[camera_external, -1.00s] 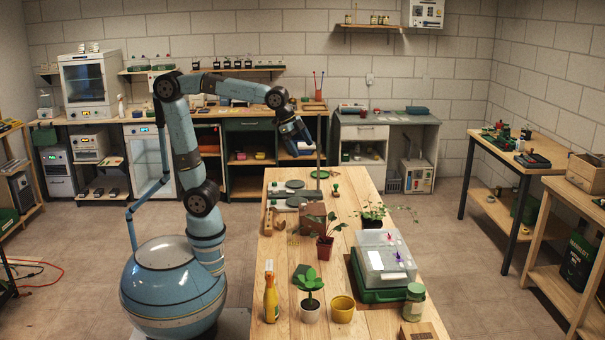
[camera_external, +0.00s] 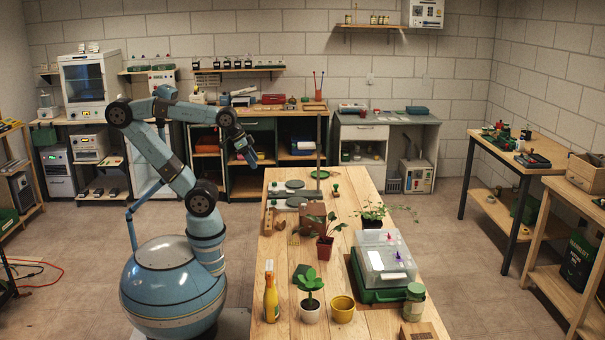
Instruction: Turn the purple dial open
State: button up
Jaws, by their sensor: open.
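A small purple dial (camera_external: 398,256) stands on top of a clear lid (camera_external: 372,262) at the right side of the wooden bench. It is too small to tell how far it is turned. A second small knob (camera_external: 387,241), red-pink, stands farther back on the same lid. The lid sits on a green tray (camera_external: 378,296). My gripper (camera_external: 252,160) is open and empty, pointing down in the air near the bench's far left corner. It is well away from the purple dial, to the left and farther back.
On the bench (camera_external: 285,325) stand a yellow bottle (camera_external: 271,298), a white-potted plant (camera_external: 310,308), a yellow pot (camera_external: 342,309), a red-potted seedling (camera_external: 325,247) and a trailing plant (camera_external: 372,215). A jar (camera_external: 414,302) stands close beside the tray's front right corner.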

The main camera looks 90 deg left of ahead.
jog(key=shift+w+r, duration=0.1)
jog(key=shift+w, duration=0.05)
jog(key=shift+c, duration=0.7)
jog(key=w+d+r+m, duration=0.1)
jog(key=w+r, duration=0.1)
jog(key=w, duration=0.1)
jog(key=w+d+r+m, duration=0.1)
jog(key=w+d, duration=0.1)
jog(key=w, duration=0.2)
jog(key=w+d+r+m, duration=0.2)
jog(key=w, duration=0.2)
jog(key=shift+w+d+r+g, duration=0.15)
jog(key=shift+r+g, duration=0.15)
jog(key=shift+g, duration=0.1)
jog(key=c, duration=0.7)
jog(key=m+g+h, duration=0.5)
jog(key=m, duration=0.9)
send_over(398, 256)
jog(key=a, duration=0.7)
notch_tip(398, 256, down, 13)
jog(key=x, duration=1.3)
jog(key=shift+w+f, duration=0.3)
jog(key=shift+c, duration=0.2)
jog(key=shift+y, duration=0.3)
grip_shut()
